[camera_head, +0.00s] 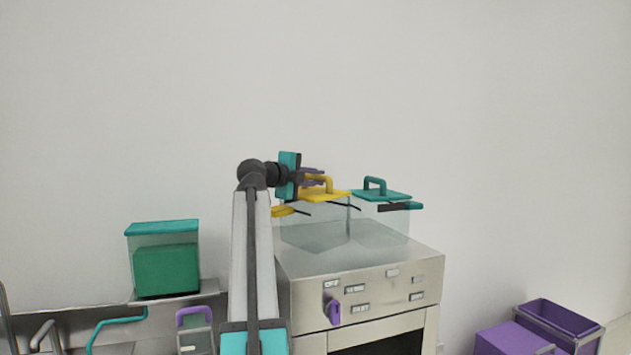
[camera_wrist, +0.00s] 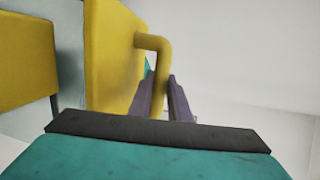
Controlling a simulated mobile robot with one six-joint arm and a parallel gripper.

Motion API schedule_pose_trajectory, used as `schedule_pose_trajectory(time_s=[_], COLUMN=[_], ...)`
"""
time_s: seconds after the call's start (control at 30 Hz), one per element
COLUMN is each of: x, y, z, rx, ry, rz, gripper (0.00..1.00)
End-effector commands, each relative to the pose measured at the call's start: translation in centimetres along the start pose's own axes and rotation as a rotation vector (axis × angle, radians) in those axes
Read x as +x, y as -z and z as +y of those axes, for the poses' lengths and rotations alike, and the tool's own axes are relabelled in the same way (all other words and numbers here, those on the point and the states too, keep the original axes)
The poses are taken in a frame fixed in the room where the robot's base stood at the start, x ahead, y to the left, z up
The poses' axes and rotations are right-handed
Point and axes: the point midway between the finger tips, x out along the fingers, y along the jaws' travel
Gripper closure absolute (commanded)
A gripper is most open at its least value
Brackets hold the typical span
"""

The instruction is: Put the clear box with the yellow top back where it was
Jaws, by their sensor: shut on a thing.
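The clear box with the yellow top (camera_head: 325,195) is at the top of the steel appliance, left of a clear box with a teal top (camera_head: 382,195). I cannot tell whether its base touches the surface. My gripper (camera_head: 318,177) is at the yellow handle on its lid. In the wrist view the purple fingers (camera_wrist: 162,98) are shut on the yellow handle (camera_wrist: 155,45), beside the yellow lid (camera_wrist: 112,50). Part of the box is hidden by my arm.
The steel appliance (camera_head: 365,275) has a purple knob on its front. A green-filled clear box (camera_head: 165,265) stands on a shelf at the left. Purple bins (camera_head: 560,325) are low at the right. The appliance's front top edge is clear.

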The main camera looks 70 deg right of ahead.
Motion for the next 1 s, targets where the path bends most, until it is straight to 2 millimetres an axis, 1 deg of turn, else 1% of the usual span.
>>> schedule_pose_trajectory(time_s=[0.2, 0.57, 0.6, 0.7, 1.0], x=[0.1, 0.2, 0.2, 0.2, 0.3], y=[0.1, 0.1, 0.1, 0.1, 0.1], z=[1.2, 1.4, 1.6, 1.5, 1.5], rx=[0.000, 0.000, 0.000, 0.000, 0.000], ry=[0.003, 0.003, 0.000, 0.000, 0.000], rz=[0.000, 0.000, 0.001, 0.001, 0.001], gripper=[1.00, 1.00, 0.80, 0.65, 0.65])
